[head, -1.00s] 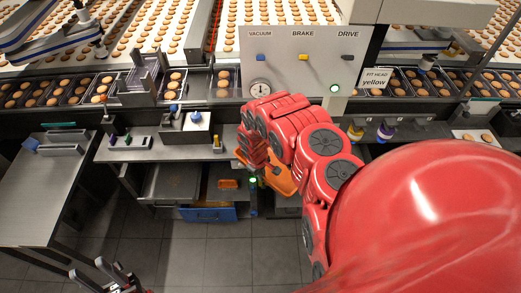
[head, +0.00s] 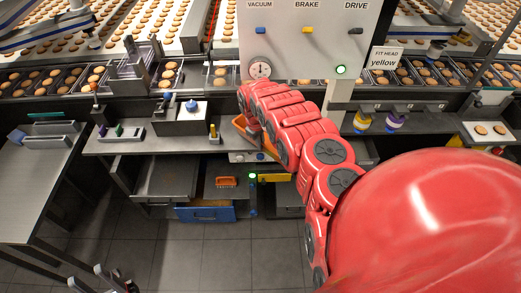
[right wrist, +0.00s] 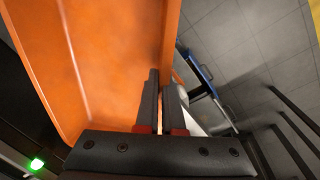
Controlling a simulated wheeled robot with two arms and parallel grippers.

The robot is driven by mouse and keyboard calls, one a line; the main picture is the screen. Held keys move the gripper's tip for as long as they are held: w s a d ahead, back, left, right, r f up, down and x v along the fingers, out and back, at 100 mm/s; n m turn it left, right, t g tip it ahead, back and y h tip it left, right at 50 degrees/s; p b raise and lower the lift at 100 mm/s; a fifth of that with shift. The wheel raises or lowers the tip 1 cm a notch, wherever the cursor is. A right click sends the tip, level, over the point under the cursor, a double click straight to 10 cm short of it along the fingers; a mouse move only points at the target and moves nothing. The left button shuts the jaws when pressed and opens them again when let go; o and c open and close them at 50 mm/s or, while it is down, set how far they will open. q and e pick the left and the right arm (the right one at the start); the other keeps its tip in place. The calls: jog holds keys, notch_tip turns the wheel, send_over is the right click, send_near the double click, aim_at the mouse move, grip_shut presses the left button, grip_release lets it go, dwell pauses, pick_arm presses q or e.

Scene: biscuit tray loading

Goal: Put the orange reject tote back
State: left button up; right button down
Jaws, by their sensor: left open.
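The orange tote (head: 240,122) is partly hidden behind my red right arm in the head view, by the front edge of the workbench. It fills the upper left of the right wrist view (right wrist: 110,60), with its inside facing the camera. My right gripper (right wrist: 163,85) is closed on the tote's side wall, one finger on each side of it. The right fingers are hidden in the head view. My left gripper (head: 103,282) is at the bottom left of the head view, open and empty above the floor.
A panel with vacuum, brake and drive switches (head: 300,45) stands behind the arm. Below the bench are an open blue drawer (head: 205,213) and an orange brush (head: 226,181). A grey side table (head: 30,190) stands left. The floor between is clear.

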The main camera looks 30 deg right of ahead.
jog(key=shift+w+d+f+b, duration=0.25)
jog(key=shift+w+f+b, duration=0.2)
jog(key=shift+f, duration=0.15)
jog(key=shift+s+a+f, duration=0.1)
jog(key=shift+f, duration=0.2)
jog(key=shift+r, duration=0.2)
jog(key=shift+f, duration=0.2)
jog(key=c, duration=1)
grip_release()
jog(key=shift+r, duration=0.1)
jog(key=shift+c, duration=0.2)
